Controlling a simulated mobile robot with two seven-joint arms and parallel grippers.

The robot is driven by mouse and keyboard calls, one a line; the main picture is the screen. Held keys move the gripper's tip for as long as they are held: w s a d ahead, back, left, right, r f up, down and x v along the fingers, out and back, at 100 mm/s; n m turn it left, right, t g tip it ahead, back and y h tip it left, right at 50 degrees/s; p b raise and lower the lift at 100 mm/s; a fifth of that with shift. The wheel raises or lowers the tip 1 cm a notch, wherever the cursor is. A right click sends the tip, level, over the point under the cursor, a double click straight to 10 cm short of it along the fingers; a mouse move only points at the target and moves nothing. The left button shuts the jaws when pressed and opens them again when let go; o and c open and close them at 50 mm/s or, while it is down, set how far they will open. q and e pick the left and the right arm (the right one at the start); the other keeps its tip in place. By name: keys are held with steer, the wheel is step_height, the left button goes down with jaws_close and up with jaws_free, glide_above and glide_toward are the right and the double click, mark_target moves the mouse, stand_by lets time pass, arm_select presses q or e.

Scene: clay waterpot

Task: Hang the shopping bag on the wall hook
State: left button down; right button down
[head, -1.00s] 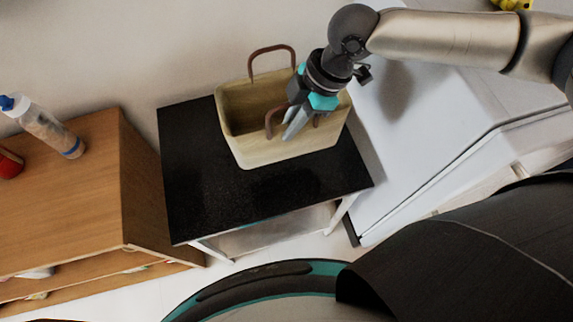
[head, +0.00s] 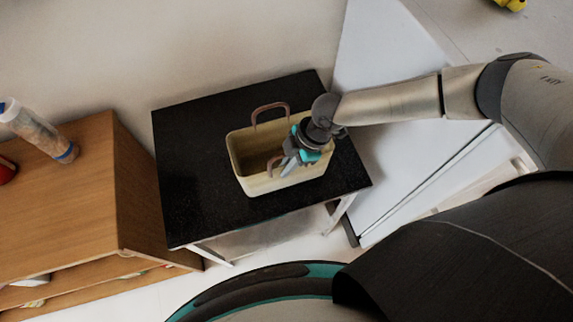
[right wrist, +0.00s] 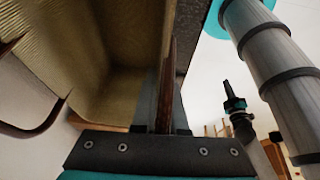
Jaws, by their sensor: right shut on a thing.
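The shopping bag (head: 258,184) is a pale yellow, open-topped bag with two brown handles. In the head view it is upright over the black tabletop (head: 195,200); whether its base touches the top I cannot tell. My right gripper (head: 287,165) is at the bag's near side, shut on the near handle. In the right wrist view that handle (right wrist: 168,85) stands edge-on between the fingers, beside the bag's wall (right wrist: 60,50). The far handle (head: 270,108) stands up free. I do not see a wall hook in either view. My left gripper is not in view.
A wooden cabinet (head: 75,195) with a bottle (head: 38,130) and a red object (head: 6,170) on it stands left. A white appliance (head: 400,160) stands right of the black table. Bare wall (head: 220,45) rises behind. The tabletop's left part is clear.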

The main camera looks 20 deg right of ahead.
steer(key=shift+f, duration=0.2)
steer(key=shift+f, duration=0.15)
steer(key=c, duration=1)
jaws_free()
steer(key=shift+o, duration=0.2)
steer(key=v, duration=1.5)
steer(key=shift+w+a+r, duration=0.25)
steer(key=shift+w+a, duration=0.05)
steer(key=shift+w, duration=0.15)
